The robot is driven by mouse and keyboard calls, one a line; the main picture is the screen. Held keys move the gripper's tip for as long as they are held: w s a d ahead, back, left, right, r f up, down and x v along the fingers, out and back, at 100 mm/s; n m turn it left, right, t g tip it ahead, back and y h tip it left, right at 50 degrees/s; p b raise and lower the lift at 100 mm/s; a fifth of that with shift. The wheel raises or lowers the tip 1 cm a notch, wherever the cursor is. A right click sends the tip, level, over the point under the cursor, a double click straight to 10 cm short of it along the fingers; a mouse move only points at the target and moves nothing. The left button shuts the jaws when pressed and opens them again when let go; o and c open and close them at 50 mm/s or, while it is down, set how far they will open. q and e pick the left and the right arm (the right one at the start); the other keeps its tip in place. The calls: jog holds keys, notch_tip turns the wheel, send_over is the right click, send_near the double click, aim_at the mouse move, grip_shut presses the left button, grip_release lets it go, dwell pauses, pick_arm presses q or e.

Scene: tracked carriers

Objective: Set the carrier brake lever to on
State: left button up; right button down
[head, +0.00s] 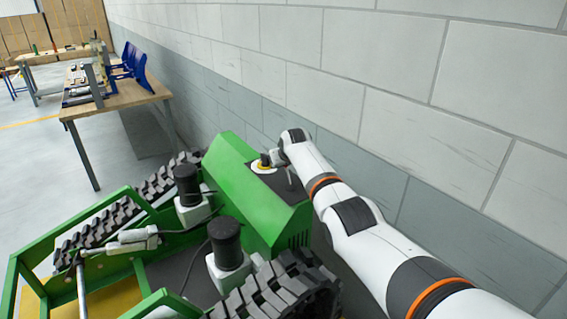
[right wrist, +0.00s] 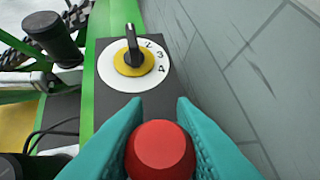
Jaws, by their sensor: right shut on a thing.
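The green tracked carrier (head: 240,180) stands beside the wall, with a dark control panel on its top. A red rounded knob (right wrist: 160,150), which looks like the end of the brake lever, sits between the teal fingers of my right gripper (right wrist: 158,108). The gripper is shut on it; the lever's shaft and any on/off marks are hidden. A rotary dial (right wrist: 134,62), with a white disc, yellow centre and black pointer, lies just beyond the fingertips. The dial also shows in the head view (head: 262,168), beside my right wrist. My left gripper is in neither view.
A grey block wall (head: 400,90) runs close along the right side of the carrier. Black rubber tracks (head: 275,295) and dark-capped posts (head: 226,240) stand near the panel.

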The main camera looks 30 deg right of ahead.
dwell(0.3)
jog(key=c, duration=1.2)
grip_release()
jog(key=shift+w, duration=0.1)
jog(key=shift+v, duration=0.95)
jog(key=b+v, duration=0.1)
jog(key=v, duration=0.9)
jog(key=shift+f, duration=0.1)
